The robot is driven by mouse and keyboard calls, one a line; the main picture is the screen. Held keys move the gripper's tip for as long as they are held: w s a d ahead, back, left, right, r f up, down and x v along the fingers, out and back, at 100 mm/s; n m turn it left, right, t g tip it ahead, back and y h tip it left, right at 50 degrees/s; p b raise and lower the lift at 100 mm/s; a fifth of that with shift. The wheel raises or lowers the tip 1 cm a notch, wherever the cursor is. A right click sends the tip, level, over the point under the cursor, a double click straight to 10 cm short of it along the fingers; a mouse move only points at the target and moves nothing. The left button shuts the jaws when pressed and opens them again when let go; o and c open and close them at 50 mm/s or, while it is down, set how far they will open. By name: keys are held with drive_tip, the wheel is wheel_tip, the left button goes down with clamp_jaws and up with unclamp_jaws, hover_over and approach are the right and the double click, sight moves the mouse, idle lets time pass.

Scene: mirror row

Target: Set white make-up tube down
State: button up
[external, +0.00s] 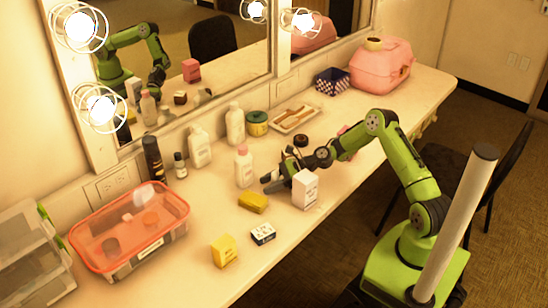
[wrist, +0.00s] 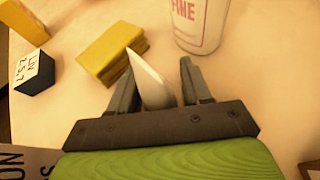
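The white make-up tube (wrist: 151,80) is between the two fingers of my gripper (wrist: 156,88) in the wrist view, its pointed end toward the yellow block. In the external view my gripper (external: 272,182) is low over the counter, behind the white box and right of the pink-capped bottle's foot. I cannot make out the tube there, nor tell whether it touches the counter.
The white box (external: 305,189) stands close to my gripper. A pink-capped bottle (external: 243,168), yellow block (external: 253,202), small dark-sided box (external: 263,234) and yellow box (external: 223,250) are nearby. A red-rimmed bin (external: 130,228) is left.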

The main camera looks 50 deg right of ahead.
drive_tip(key=shift+o, duration=0.6)
drive_tip(key=shift+r, duration=0.1)
drive_tip(key=shift+s+d+r, duration=0.15)
drive_tip(key=shift+d+r, duration=0.05)
drive_tip(key=shift+d, duration=0.1)
drive_tip(key=p+v, duration=0.3)
drive_tip(key=v, duration=0.8)
drive_tip(key=shift+s+d+r, duration=0.1)
drive_tip(key=shift+s, duration=0.1)
